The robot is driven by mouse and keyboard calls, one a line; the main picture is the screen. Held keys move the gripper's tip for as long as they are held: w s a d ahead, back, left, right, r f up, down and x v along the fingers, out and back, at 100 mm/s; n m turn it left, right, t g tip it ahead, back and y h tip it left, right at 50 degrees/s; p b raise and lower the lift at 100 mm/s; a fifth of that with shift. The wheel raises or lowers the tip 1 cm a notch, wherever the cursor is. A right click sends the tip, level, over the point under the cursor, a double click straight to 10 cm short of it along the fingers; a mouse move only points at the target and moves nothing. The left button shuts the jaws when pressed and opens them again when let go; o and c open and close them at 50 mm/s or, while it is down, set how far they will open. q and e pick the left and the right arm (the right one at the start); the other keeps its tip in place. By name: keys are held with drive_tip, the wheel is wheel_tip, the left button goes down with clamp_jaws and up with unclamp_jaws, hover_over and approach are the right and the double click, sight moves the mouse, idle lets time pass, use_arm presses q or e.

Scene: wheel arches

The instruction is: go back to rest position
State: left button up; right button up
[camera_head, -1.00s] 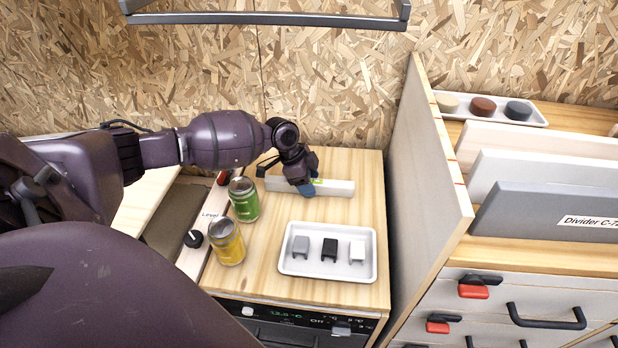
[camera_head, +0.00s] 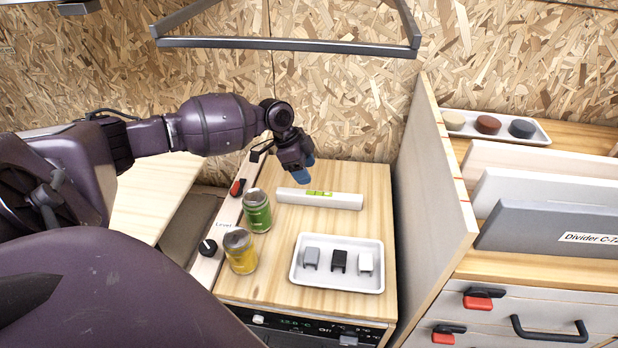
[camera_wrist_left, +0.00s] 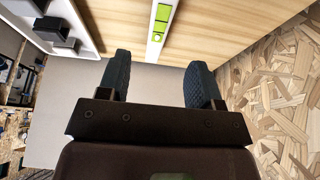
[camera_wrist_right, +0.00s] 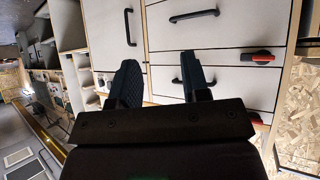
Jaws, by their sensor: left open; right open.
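My left gripper (camera_head: 303,171) is above the wooden counter near its back, just above and behind a white spirit level (camera_head: 318,199) with a green vial. In the left wrist view its two blue-grey fingers (camera_wrist_left: 158,80) are apart with nothing between them, and the level (camera_wrist_left: 158,32) lies beyond them. My right gripper (camera_wrist_right: 160,82) shows only in its own wrist view. Its fingers are apart and empty, in front of pale drawer fronts (camera_wrist_right: 215,60) with black handles.
A green can (camera_head: 257,212) and a yellow can (camera_head: 240,252) stand on the counter's left side. A white tray (camera_head: 338,284) holds three small clips. An upright panel (camera_head: 430,200) bounds the counter on the right. A grey metal frame (camera_head: 290,45) hangs above.

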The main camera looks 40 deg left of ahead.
use_arm(q)
drive_tip(key=shift+s+a+r, duration=0.15)
drive_tip(key=shift+a+r, duration=0.05)
drive_tip(key=shift+r, duration=0.25)
use_arm(e)
drive_tip(key=shift+s+f, duration=0.15)
drive_tip(key=shift+s, duration=0.2)
